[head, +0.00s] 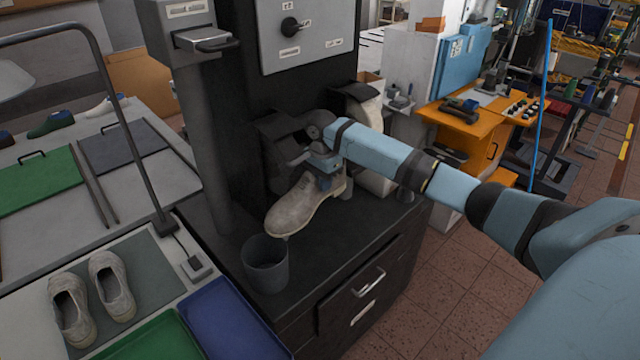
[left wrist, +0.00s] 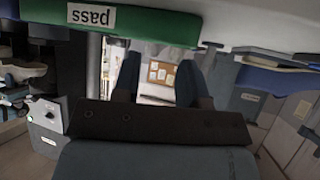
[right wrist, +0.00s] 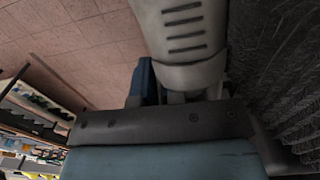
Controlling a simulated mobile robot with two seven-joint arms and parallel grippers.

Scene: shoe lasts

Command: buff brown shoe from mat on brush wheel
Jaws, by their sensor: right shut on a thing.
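My right gripper (head: 325,165) is shut on a grey-beige shoe (head: 300,207), not clearly brown, and holds it above the dark bench with its toe towards the lower left. The dark brush wheel (head: 283,160) under its hood is just behind the shoe. In the right wrist view the shoe (right wrist: 182,35) is between the fingers, with dark bristles (right wrist: 290,70) close at the right; contact cannot be told. The grey mat (head: 150,262) holds a pair of beige shoes (head: 110,285). My left gripper (left wrist: 158,75) is open and empty, seen only in its wrist view.
A dark bin (head: 265,265) stands on the bench front, below the shoe's toe. A pale wheel (head: 366,115) is at the machine's right. A green tray (head: 155,340) and a blue tray (head: 235,325) lie at the front. A lamp post (head: 125,130) rises by the mat.

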